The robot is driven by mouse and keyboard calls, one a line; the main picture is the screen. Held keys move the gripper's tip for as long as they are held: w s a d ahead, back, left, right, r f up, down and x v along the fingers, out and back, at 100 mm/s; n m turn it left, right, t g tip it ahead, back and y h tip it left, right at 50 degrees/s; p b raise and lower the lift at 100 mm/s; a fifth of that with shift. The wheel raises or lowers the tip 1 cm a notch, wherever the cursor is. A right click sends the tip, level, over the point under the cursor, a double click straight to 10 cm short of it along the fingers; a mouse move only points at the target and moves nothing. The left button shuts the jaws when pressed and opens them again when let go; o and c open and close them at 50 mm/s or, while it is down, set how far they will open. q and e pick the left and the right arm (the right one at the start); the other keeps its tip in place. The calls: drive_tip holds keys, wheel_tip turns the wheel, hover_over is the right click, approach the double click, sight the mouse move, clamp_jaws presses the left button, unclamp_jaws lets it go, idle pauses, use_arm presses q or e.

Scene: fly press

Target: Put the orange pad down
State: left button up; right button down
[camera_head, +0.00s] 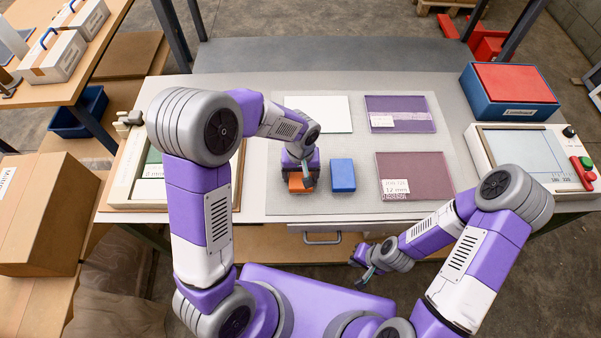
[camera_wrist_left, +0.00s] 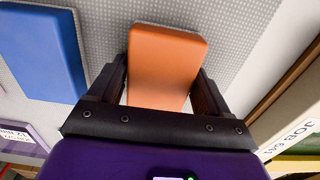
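The orange pad (camera_head: 299,184) is at the left part of the grey mat, mostly hidden by my gripper in the head view. In the left wrist view the orange pad (camera_wrist_left: 165,62) sits between both fingers of my left gripper (camera_wrist_left: 160,95), which look closed against its sides. The pad is at or just above the mat; I cannot tell whether it touches. A blue pad (camera_head: 342,175) lies flat just to its right and also shows in the left wrist view (camera_wrist_left: 42,48). My right gripper (camera_head: 363,270) hangs in front of the table, apart from everything; its opening is unclear.
The mat (camera_head: 352,205) also carries a white sheet (camera_head: 322,110), a purple plate (camera_head: 398,113) and a maroon plate (camera_head: 413,172). A blue box with a red top (camera_head: 512,82) and a panel with buttons (camera_head: 522,155) stand right. A framed tray (camera_head: 128,172) stands left.

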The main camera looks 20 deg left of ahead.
sight(300, 174)
use_arm(q)
drive_tip(key=o, duration=0.3)
drive_tip(key=shift+o, duration=0.2)
drive_tip(key=shift+r, duration=0.2)
wheel_tip(300, 174, up, 12)
drive_tip(key=p, duration=0.3)
drive_tip(key=shift+s, duration=0.1)
